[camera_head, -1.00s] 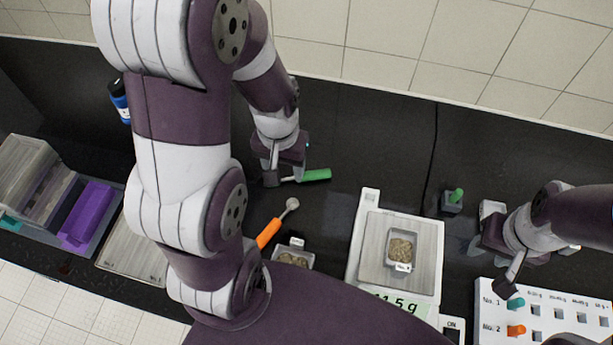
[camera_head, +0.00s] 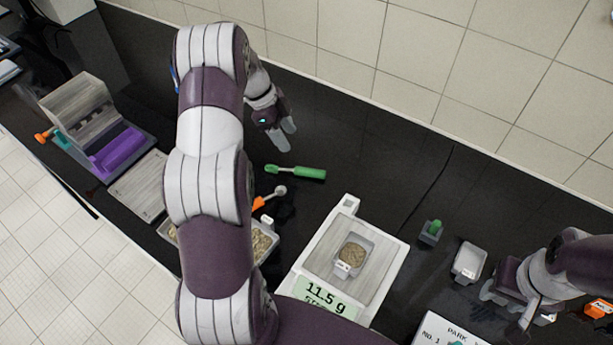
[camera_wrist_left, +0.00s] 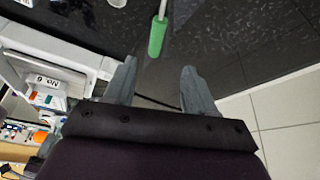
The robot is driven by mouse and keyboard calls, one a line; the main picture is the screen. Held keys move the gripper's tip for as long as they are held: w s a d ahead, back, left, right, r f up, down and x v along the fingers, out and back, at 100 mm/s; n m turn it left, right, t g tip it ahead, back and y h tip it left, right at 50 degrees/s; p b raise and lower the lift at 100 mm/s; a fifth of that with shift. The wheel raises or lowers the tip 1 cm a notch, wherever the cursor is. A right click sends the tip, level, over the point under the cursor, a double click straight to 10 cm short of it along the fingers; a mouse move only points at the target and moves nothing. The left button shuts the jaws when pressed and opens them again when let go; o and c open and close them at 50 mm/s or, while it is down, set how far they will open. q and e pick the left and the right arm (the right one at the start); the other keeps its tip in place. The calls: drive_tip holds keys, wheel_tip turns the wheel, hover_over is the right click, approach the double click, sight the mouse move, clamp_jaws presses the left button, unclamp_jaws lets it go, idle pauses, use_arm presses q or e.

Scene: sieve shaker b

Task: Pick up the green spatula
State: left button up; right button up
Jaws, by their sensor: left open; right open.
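The green spatula (camera_head: 296,172) lies flat on the black bench, its handle to the right and its small scoop end to the left. In the left wrist view its green handle (camera_wrist_left: 157,37) shows at the top, beyond the fingertips and apart from them; its far end is cut off. My left gripper (camera_head: 285,137) is open and empty, above and behind the spatula in the head view. Its two spread fingers also show in the left wrist view (camera_wrist_left: 158,80). My right gripper (camera_head: 526,312) is at the lower right, far from the spatula; its fingertips are small and partly hidden.
An orange-handled spoon (camera_head: 270,197) lies in front of the green spatula. A scale (camera_head: 303,262) reading 11.5 g bears a tray of grains (camera_head: 353,252). A small holder with a green peg (camera_head: 431,232) and an empty tray (camera_head: 468,262) stand right. The bench behind the scale is clear.

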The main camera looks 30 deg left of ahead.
sight(304, 169)
use_arm(q)
drive_tip(key=x, duration=0.2)
drive_tip(key=p+x, duration=0.1)
drive_tip(key=x, duration=0.2)
drive_tip(key=p+x, duration=0.1)
drive_tip(key=x, duration=0.1)
drive_tip(key=shift+s+d+f, duration=0.1)
drive_tip(key=shift+d+f, duration=0.05)
drive_tip(key=shift+d, duration=0.2)
drive_tip(key=f, duration=0.1)
drive_tip(key=f+p, duration=0.2)
drive_tip(key=f, duration=0.1)
drive_tip(key=shift+d+f, duration=0.15)
drive_tip(key=shift+d, duration=0.15)
drive_tip(key=shift+d+f, duration=0.1)
drive_tip(key=shift+f, duration=0.1)
drive_tip(key=shift+d, duration=0.15)
drive_tip(key=shift+c, duration=0.6)
drive_tip(key=shift+r, duration=0.1)
drive_tip(key=c, duration=0.5)
clamp_jaws()
use_arm(e)
wheel_tip(304, 169, up, 3)
drive_tip(key=shift+f, duration=0.1)
